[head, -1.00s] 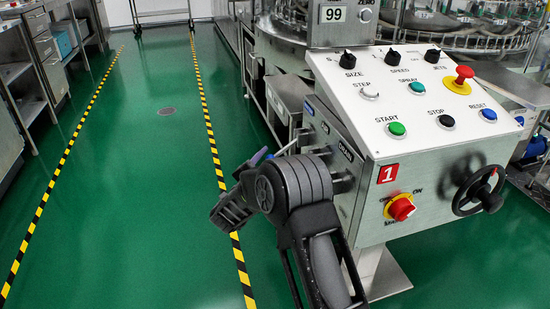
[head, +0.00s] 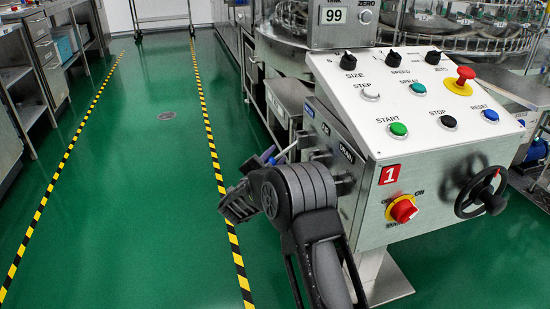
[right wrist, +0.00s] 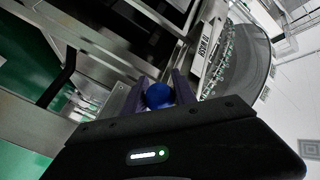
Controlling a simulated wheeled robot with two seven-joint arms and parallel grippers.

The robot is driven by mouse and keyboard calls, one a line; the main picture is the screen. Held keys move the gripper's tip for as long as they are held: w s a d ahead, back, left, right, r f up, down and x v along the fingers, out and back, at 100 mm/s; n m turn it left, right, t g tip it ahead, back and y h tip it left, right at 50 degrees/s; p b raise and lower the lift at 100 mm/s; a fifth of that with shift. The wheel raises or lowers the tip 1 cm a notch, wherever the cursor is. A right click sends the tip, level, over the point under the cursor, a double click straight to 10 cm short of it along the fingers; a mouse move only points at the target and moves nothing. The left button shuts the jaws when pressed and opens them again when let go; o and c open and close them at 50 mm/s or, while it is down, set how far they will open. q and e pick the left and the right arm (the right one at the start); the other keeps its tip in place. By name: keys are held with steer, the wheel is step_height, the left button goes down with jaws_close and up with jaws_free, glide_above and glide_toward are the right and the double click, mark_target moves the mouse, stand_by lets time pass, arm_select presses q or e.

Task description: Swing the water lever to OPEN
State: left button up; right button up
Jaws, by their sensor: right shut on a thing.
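The control console (head: 430,110) stands at the right, with labelled plates on its left side face. A thin silver rod (head: 287,151) sticks out from that side, and my right gripper (head: 270,155) is at its outer end. In the right wrist view a round blue knob (right wrist: 159,96) sits between the two purple fingers of my right gripper (right wrist: 160,88), which is shut on it. My wrist hides most of the lever and part of the side plates in the head view. The lever's label and exact angle cannot be read. My left gripper is not in view.
The console front has a red rotary switch (head: 403,209) and a black handwheel (head: 482,191). A red mushroom button (head: 465,75) is on the sloped top. The washer's round machine (head: 283,27) stands behind. Green floor (head: 130,190) is clear at the left.

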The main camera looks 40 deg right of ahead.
jaws_close()
stand_by(0.8)
